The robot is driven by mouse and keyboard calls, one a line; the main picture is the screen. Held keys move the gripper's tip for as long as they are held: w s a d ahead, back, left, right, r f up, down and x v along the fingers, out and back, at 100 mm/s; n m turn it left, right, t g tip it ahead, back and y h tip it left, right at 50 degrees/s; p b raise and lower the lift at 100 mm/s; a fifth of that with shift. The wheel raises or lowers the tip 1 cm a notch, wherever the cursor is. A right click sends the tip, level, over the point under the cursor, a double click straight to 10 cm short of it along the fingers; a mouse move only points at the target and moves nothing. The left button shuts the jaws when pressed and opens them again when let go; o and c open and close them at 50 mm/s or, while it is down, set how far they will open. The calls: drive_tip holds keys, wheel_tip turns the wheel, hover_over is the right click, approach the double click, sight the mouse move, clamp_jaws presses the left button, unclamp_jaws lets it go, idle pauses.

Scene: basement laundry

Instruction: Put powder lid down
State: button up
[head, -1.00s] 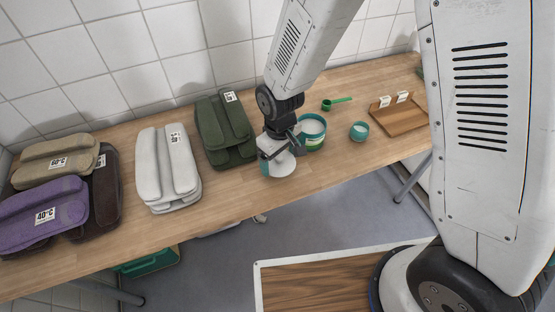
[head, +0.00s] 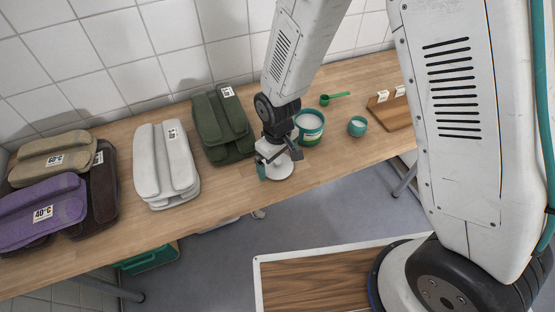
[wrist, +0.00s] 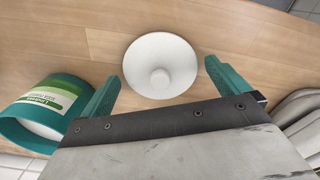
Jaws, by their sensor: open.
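The white round powder lid (head: 281,173) lies on the wooden table, near its front edge. In the wrist view the lid (wrist: 175,58) shows whole, with its small round knob facing up. My gripper (head: 276,163) is just above the lid. Its teal fingers are spread apart, one to each side of the lid in the wrist view, with clear gaps between. The open teal powder tub (head: 309,131) with white powder stands right of and behind my gripper; in the wrist view the tub (wrist: 38,112) is at the left.
A green scoop (head: 335,97), a small teal cup (head: 357,126) and a wooden tray (head: 395,117) with white cards are to the right. Folded dark green (head: 222,125), white (head: 165,165), beige and purple textiles are to the left. Bare table (head: 232,185) lies left of my gripper.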

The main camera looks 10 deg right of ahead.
sight(278, 161)
wheel_tip(278, 161, up, 12)
idle(0.4)
drive_tip(key=s+d+r+m, duration=0.2)
drive_tip(key=d+r, duration=0.5)
drive_tip(key=r, duration=0.2)
drive_tip(key=s+d+r+m, duration=0.2)
drive_tip(key=s+d+r, duration=0.4)
drive_tip(key=s+d, duration=0.1)
drive_tip(key=s+d+r+m+t, duration=0.1)
drive_tip(key=s+d+r+m, duration=0.2)
drive_tip(key=s+d+r, duration=0.3)
drive_tip(key=s, duration=0.4)
drive_tip(key=shift+s+d+m, duration=0.3)
drive_tip(key=shift+d, duration=0.1)
